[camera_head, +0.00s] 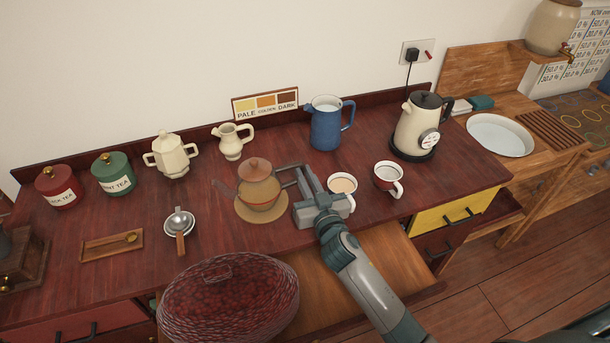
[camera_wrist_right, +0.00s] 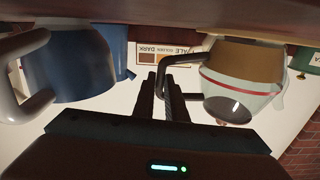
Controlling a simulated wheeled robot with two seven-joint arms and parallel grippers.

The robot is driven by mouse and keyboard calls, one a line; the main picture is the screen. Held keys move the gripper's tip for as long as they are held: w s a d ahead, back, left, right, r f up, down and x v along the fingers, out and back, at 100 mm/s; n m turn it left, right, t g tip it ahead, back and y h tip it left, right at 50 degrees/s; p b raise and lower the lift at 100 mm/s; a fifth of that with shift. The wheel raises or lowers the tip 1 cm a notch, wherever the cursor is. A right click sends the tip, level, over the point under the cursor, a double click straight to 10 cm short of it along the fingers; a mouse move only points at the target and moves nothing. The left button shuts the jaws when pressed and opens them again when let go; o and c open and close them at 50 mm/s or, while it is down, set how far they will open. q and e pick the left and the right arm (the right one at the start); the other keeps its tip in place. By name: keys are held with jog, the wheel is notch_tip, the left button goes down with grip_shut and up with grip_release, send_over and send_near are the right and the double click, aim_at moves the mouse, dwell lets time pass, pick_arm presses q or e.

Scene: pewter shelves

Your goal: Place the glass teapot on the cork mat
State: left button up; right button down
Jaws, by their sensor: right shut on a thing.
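The glass teapot (camera_head: 262,194), with a brown lid and amber tea inside, is upright over the round cork mat (camera_head: 243,212). The mat's rim shows around its base; I cannot tell whether the base touches the mat. My right gripper (camera_head: 293,177) is shut on the teapot's dark handle, to the right of the body. The wrist view, which is upside down, shows the teapot (camera_wrist_right: 240,85) and its handle (camera_wrist_right: 180,62) at the fingers (camera_wrist_right: 165,88). My left gripper is not in view.
A blue jug (camera_head: 326,128), cream creamer (camera_head: 233,143) and kettle (camera_head: 415,125) stand behind.

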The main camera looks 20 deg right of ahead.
jog(key=shift+r, duration=0.1)
jog(key=c, duration=2.2)
grip_release()
jog(key=o, duration=0.4)
jog(key=shift+s, duration=0.1)
jog(key=s+b, duration=0.2)
jog(key=s, duration=0.8)
jog(key=shift+s+d+b, duration=0.15)
jog(key=shift+s+b, duration=0.2)
jog(key=shift+b, duration=0.05)
jog(key=shift+s, duration=0.6)
